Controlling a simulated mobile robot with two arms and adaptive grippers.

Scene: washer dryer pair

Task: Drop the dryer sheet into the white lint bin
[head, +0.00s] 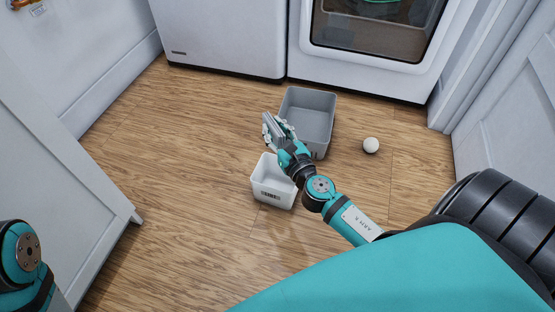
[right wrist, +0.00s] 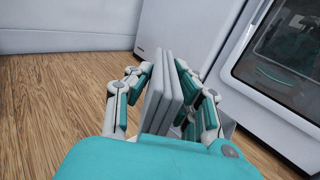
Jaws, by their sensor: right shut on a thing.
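The dryer sheet (head: 271,129) looks like a light grey folded stack. In the right wrist view the dryer sheet (right wrist: 166,98) stands on edge between the fingers. My right gripper (head: 277,131) is shut on it, with fingers on both sides, also seen in the right wrist view (right wrist: 171,82). The white lint bin (head: 266,190), small and open-topped with a dark label on its front, stands upright on the floor. In the head view the gripper and sheet appear just beyond its rim, and my wrist covers its right side. My left gripper is out of view.
A larger grey bin (head: 319,103) stands behind and right of the white bin, partly hidden by my gripper. A white ball (head: 371,145) lies right of it. White appliances (head: 222,40) line the back. Wood floor at left is clear.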

